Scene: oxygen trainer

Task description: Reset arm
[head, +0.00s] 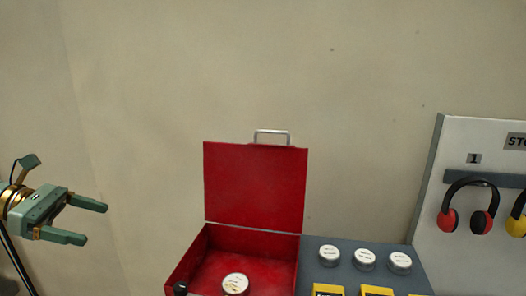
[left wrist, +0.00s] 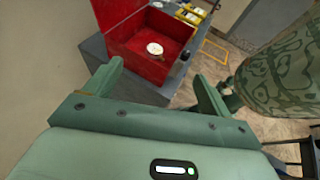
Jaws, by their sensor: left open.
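My left gripper (head: 88,221) is open and empty, raised at the left of the head view with its fingers pointing right. It is apart from everything, left of the red box. In the left wrist view its two green fingers (left wrist: 158,92) are spread, with nothing between them but the view of the box and table beyond. My right gripper is not in view.
An open red box (head: 255,190) holds a round silver-lidded can (head: 235,284). Several similar cans (head: 364,259) and yellow items (head: 376,291) stand on the grey table right of it. Ear defenders (head: 468,206) hang on a panel at the right. The wall space above is clear.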

